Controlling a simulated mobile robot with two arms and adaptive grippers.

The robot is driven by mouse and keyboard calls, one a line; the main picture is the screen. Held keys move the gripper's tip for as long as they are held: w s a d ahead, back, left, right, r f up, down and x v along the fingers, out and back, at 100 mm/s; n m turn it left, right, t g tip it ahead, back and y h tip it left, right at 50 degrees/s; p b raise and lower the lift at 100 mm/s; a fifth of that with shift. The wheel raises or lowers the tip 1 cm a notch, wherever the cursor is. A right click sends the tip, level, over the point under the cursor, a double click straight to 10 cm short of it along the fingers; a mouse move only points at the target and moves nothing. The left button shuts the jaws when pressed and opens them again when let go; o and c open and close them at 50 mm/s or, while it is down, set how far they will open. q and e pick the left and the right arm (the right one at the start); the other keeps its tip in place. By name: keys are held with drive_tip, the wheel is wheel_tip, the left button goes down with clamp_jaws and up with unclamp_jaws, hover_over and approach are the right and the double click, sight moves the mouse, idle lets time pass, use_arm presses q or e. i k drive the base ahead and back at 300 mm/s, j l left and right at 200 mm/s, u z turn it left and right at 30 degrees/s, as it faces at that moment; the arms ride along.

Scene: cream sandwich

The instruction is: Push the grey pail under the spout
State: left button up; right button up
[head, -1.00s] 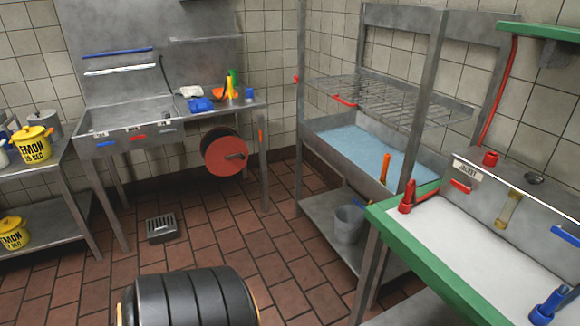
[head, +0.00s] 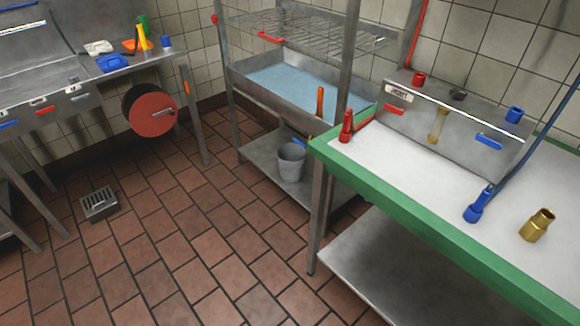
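The grey pail (head: 291,164) stands upright on the low metal shelf (head: 262,150) below a steel basin (head: 270,94) of blue water. A blue piece (head: 300,144) shows just behind the pail's rim. An orange upright handle (head: 320,101) stands at the basin's front, above and to the right of the pail. I cannot tell which part is the spout; the rack's front post and the green table hide some of the space right of the pail. Neither of my grippers is in view.
A green-edged table (head: 400,224) with red, blue and brass fittings stands at the right, close to the pail. A steel sink bench (head: 90,85) with a red reel (head: 150,110) is at the left. A floor drain (head: 99,204) lies in the open tiled floor.

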sight(292, 157)
drive_tip(key=i+j+z, duration=0.1)
drive_tip(key=i+j, duration=0.8)
drive_tip(key=j, duration=0.15)
drive_tip(key=i+j+z, duration=0.15)
drive_tip(key=i+j, duration=0.25)
drive_tip(key=j, duration=0.15)
